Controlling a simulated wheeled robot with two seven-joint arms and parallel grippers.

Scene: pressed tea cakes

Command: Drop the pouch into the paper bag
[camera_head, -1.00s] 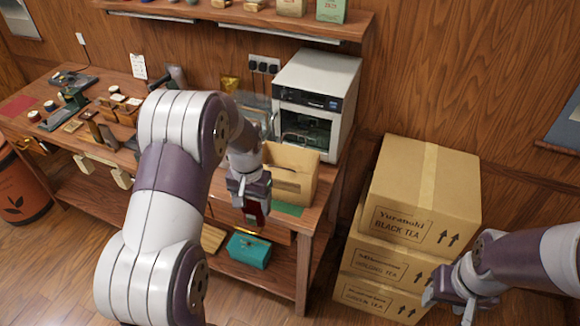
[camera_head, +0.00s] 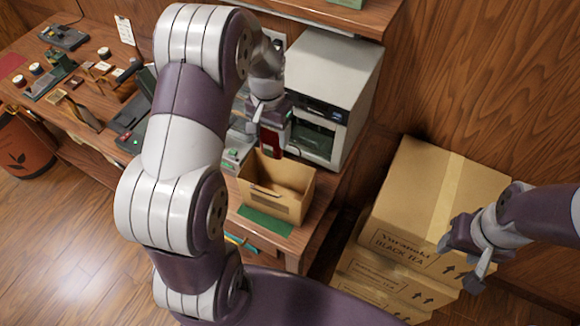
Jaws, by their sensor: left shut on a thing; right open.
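The open-topped brown paper bag (camera_head: 282,203) stands upright near the bench's right end, partly on a green mat (camera_head: 264,221). My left gripper (camera_head: 270,128) is shut on the dark red pouch (camera_head: 270,144), which hangs below the fingers. In the picture the pouch is just above the bag's far rim; whether it is over the opening or behind it, I cannot tell. The fingers hide part of the pouch. My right gripper (camera_head: 466,258) is open and empty, in front of the stacked cartons.
A white oven-like cabinet (camera_head: 331,90) stands right behind the bag, close to my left gripper. A small grey device (camera_head: 235,150) is left of the bag. Cartons (camera_head: 420,190) are stacked at right. Tools cover the left bench, and a shelf (camera_head: 340,15) overhangs the back.

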